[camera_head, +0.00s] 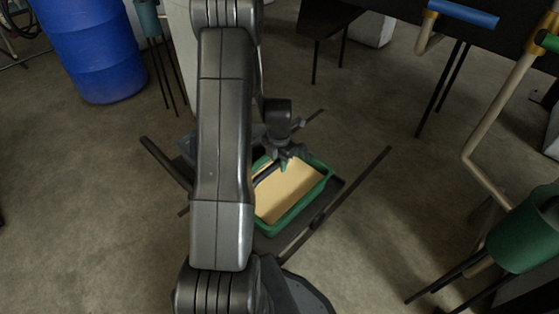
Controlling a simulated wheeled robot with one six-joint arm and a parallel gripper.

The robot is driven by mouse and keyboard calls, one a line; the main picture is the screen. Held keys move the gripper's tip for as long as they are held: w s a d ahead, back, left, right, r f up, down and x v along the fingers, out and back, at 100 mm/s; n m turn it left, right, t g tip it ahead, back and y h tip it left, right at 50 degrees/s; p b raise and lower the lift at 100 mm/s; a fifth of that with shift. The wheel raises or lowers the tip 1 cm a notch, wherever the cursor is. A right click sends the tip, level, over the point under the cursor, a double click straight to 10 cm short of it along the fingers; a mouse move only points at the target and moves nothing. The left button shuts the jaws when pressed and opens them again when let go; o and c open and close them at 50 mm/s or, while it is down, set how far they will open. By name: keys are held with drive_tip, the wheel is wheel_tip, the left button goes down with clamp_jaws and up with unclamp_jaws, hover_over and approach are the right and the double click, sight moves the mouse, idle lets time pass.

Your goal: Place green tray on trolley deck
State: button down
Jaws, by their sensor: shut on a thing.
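The green tray (304,207) is a shallow rectangular tray with a flat tan surface inside. It is right of my arm link, which hides its left part. My gripper (284,160) is at the tray's far rim, pointing down, and is shut on the tray. The dark trolley deck (268,243) shows around and below the tray, between long dark rails. The tray looks roughly level and over the deck. I cannot tell whether its underside touches the deck.
Dark rails (345,201) run along the trolley's sides. A blue barrel (92,45) stands at the upper left. A green cylindrical container (524,238) and a tan tubular frame (483,160) are at the right. The concrete floor between the trolley and that frame is clear.

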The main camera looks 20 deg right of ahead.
drive_tip(key=c, duration=1.3)
unclamp_jaws()
drive_tip(key=shift+o, duration=0.2)
wheel_tip(320, 180, up, 12)
drive_tip(key=p, duration=0.3)
